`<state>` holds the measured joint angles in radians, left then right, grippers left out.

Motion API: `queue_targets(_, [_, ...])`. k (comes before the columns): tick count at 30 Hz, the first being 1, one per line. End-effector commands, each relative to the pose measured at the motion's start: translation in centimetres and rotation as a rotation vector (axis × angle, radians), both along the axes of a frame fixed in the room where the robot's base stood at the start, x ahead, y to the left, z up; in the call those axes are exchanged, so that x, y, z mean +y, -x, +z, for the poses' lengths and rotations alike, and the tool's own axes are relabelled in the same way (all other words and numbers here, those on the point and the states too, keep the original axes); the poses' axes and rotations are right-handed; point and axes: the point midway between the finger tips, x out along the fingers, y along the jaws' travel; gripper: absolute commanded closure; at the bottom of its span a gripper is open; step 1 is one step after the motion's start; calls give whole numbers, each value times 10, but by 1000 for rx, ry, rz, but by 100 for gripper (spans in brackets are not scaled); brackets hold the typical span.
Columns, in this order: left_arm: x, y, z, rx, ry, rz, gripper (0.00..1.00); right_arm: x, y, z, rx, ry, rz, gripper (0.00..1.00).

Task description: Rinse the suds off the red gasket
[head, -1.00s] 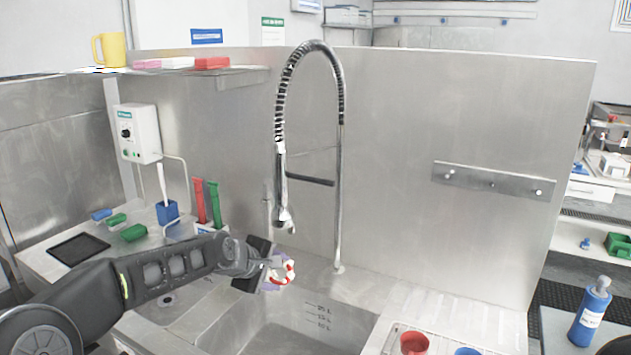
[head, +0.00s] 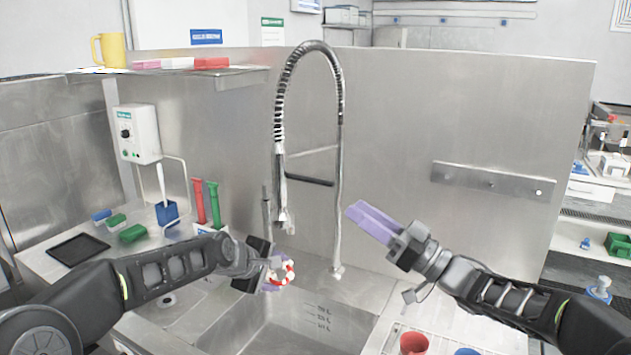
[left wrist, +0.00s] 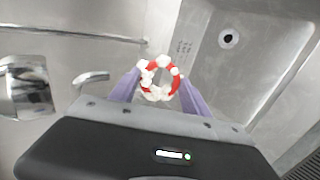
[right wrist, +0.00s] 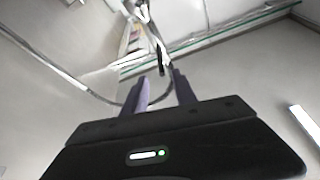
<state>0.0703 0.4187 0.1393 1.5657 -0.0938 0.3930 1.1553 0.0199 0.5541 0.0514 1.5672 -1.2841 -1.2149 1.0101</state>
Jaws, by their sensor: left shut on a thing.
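The red gasket (head: 291,267) is a ring with clumps of white suds on it. My left gripper (head: 273,275) is shut on it and holds it over the sink (head: 270,335), below the spray head (head: 284,222) of the tall spring tap. In the left wrist view the gasket (left wrist: 176,85) sits between the purple fingertips, with suds mostly on its left, top and bottom. My right gripper (head: 375,222) is raised to the right of the tap, its purple fingers pointing up and left. In the right wrist view its fingers (right wrist: 162,90) are apart and empty.
The tap's upright pipe (head: 338,230) stands between the two grippers, with a side bar (head: 310,180). A red cup (head: 413,343) stands on the drainboard at front right. Brushes, a black tray (head: 78,248) and a control box (head: 137,133) are at left.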

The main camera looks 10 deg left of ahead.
Motion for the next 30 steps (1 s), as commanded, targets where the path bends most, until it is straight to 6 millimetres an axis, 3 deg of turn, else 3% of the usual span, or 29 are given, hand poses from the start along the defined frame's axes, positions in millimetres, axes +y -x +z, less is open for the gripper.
queue_targets(16, [0,0,0,0,0,0,90,8,-4,5,-6,2,5,67])
queue_targets(30, [0,0,0,0,0,0,90,77,-37,35,-5,2,4,67])
